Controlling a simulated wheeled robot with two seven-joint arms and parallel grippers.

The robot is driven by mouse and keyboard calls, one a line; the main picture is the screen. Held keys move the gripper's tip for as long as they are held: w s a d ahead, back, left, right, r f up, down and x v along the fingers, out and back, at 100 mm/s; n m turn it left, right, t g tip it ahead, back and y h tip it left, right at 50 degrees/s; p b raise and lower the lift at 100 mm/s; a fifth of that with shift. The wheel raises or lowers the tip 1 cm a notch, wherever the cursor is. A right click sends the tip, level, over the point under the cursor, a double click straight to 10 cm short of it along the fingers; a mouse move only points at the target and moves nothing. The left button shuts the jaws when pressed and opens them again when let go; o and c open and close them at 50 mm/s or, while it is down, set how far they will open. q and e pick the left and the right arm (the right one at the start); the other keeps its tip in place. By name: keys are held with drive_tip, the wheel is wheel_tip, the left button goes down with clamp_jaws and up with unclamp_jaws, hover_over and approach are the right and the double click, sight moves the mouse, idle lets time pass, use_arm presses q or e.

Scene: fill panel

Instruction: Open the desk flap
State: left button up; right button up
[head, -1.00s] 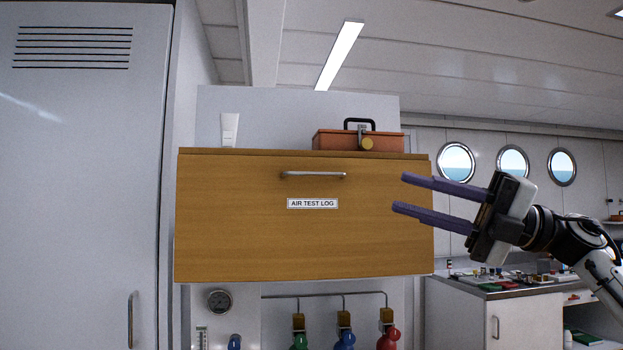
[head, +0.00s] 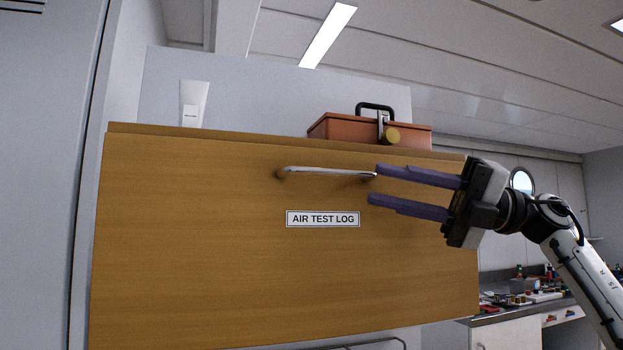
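The desk flap (head: 200,240) is a wooden front panel, upright and closed, labelled AIR TEST LOG (head: 323,219). A metal bar handle (head: 325,171) runs across its upper part. My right gripper (head: 372,184) is open, with its two purple fingers pointing left in front of the flap. The upper fingertip overlaps the handle's right end in the picture; I cannot tell whether it touches. The lower finger is below the handle level, and nothing shows between the fingers. My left gripper is not in view.
On top of the cabinet stand a white tube (head: 194,104) and an orange case (head: 345,128) with a black handle. A tall grey locker (head: 40,180) is at the left. A counter (head: 510,308) with small items is at the lower right.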

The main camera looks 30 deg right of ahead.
sight(342, 173)
drive_tip(key=x, duration=0.2)
drive_tip(key=p+x, duration=0.1)
drive_tip(key=x, duration=0.2)
drive_tip(key=p+x, duration=0.1)
drive_tip(key=x, duration=0.2)
drive_tip(key=shift+s+a+r, duration=0.2)
drive_tip(key=shift+s+a, duration=0.05)
drive_tip(key=shift+s, duration=0.05)
drive_tip(key=shift+w+a, duration=0.4)
drive_tip(key=shift+a, duration=0.1)
clamp_jaws()
